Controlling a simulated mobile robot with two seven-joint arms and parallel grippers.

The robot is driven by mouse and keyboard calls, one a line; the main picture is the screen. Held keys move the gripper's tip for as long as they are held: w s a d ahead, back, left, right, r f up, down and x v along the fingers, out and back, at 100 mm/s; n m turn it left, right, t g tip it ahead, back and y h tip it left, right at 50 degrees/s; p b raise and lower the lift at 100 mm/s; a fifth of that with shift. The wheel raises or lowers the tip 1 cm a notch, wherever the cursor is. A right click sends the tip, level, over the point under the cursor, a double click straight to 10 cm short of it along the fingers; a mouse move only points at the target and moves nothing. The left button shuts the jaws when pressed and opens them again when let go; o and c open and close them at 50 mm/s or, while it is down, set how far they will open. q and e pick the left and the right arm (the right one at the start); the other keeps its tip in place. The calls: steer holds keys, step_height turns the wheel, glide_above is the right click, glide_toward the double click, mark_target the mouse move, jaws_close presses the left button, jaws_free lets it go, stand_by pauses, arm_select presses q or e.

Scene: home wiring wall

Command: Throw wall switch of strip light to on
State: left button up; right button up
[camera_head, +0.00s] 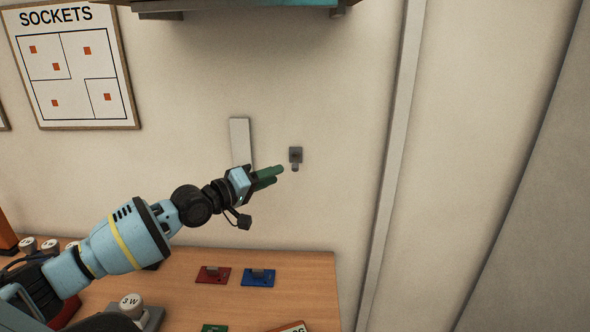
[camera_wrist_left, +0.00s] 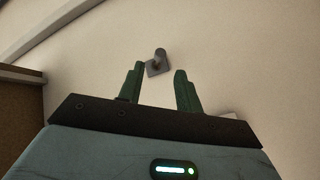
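A small grey wall switch (camera_head: 296,155) with a short lever is on the beige wall, right of a pale vertical strip (camera_head: 240,143). My left gripper (camera_head: 282,171) reaches in from the left, its green fingers just left of and slightly below the switch in the head view. In the left wrist view, the switch (camera_wrist_left: 157,63) shows beyond the fingertips, in the gap between them and nearer the left finger. The two fingers of the left gripper (camera_wrist_left: 160,72) stand apart with nothing between them. My right gripper is not in view.
A wooden table (camera_head: 300,290) below holds a red plate (camera_head: 213,275), a blue plate (camera_head: 258,277) and a piece marked 3 W (camera_head: 131,306). A SOCKETS board (camera_head: 72,65) hangs at upper left. A vertical wall trim (camera_head: 397,130) runs to the right. The wall around the switch is clear.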

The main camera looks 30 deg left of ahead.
mark_target(295, 165)
arm_select(q)
steer(key=shift+b+x, duration=0.4)
steer(key=shift+x, duration=3.5)
steer(key=shift+c, duration=0.2)
steer(key=shift+s, duration=0.1)
jaws_close()
